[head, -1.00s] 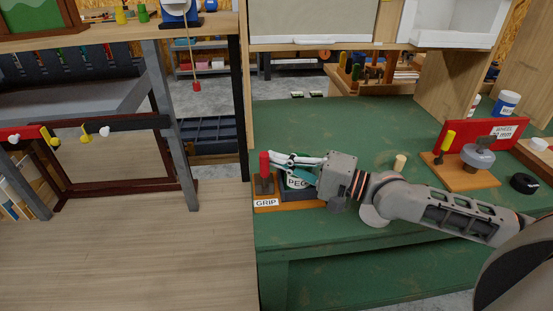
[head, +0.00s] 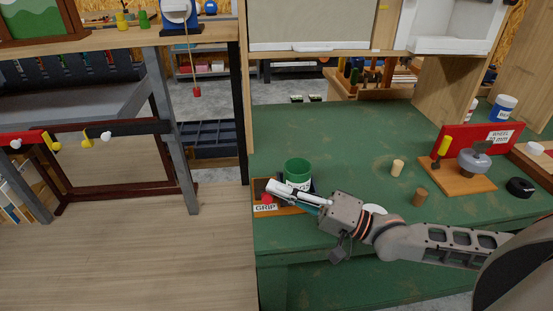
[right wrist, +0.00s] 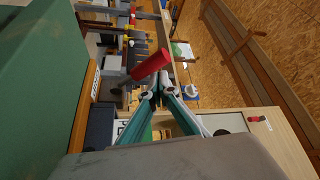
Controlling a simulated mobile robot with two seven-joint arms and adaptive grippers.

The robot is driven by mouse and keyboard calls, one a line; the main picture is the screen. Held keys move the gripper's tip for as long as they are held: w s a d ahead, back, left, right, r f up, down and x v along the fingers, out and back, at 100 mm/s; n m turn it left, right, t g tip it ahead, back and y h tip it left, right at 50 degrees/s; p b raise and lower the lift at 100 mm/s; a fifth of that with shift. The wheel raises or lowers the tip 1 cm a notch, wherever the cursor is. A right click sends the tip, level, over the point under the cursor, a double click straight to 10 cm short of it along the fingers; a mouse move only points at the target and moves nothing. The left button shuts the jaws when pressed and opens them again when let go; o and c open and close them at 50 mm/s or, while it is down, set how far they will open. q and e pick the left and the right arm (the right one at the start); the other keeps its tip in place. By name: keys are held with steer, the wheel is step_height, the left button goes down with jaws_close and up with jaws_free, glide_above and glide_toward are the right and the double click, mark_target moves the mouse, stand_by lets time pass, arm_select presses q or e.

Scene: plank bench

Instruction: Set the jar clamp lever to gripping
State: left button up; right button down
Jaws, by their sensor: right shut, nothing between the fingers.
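The jar clamp has an orange-brown wooden base (head: 290,211) at the bench's left front corner, with a white GRIP label (head: 267,209). Its red lever handle (head: 267,198) is tipped down toward the front, just above the label. The red handle also shows in the right wrist view (right wrist: 151,65), beside the fingertips; I cannot tell whether they touch. A green jar (head: 297,170) with a white label stands in the clamp. My right gripper (head: 271,189) is shut and empty, reaching over the clamp from the right, in front of the jar. My left gripper is out of view.
A light wooden peg (head: 397,167) and a brown peg (head: 419,197) stand on the green bench (head: 350,130). A red-backed wheel fixture (head: 462,178) and a black roll (head: 521,187) are at the right. The bench behind the jar is clear.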

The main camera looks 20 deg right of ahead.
steer(key=shift+s+a+f+p, duration=0.15)
steer(key=shift+s+f+p, duration=0.15)
steer(key=shift+s+f, duration=0.2)
steer(key=shift+f, duration=0.1)
steer(key=v, duration=1.2)
